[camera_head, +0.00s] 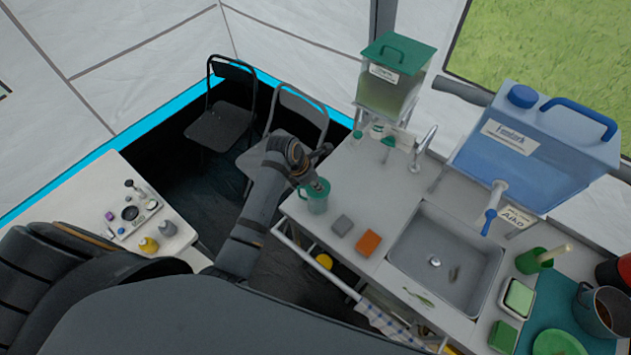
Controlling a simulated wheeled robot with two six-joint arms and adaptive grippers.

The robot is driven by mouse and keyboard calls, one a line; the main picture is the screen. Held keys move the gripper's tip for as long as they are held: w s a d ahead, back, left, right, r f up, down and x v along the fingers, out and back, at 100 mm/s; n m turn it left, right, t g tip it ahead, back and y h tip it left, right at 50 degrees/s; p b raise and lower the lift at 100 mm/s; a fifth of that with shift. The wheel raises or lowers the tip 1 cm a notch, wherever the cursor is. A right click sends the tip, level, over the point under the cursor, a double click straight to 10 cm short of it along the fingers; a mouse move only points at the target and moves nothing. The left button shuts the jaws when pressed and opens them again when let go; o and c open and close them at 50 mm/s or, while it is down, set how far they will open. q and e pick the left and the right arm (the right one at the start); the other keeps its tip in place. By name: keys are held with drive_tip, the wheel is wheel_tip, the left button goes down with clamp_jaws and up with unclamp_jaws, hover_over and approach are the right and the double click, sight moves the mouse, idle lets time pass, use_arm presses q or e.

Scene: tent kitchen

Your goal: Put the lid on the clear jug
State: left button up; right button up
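A small see-through green jug with a handle (316,204) stands upright near the left end of the counter (345,190). My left gripper (317,182) is right over the jug's mouth, pointing down at it. Its fingers are small and dark here, so I cannot tell whether they are open, shut or touching the jug. I cannot make out a separate lid; the gripper covers the jug's top. My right gripper is not in view.
A grey block (342,225) and an orange sponge (368,243) lie right of the jug, before the sink (470,255). A green-lidded dispenser (385,92) and a blue water container (530,150) stand behind. Folding chairs (225,112) stand at left.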

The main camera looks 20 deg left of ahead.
use_arm(q)
drive_tip(key=shift+f, duration=0.1)
idle(0.7)
drive_tip(key=o, duration=0.9)
drive_tip(key=shift+o, duration=0.5)
drive_tip(key=o, duration=0.4)
drive_tip(key=shift+r, duration=3.55)
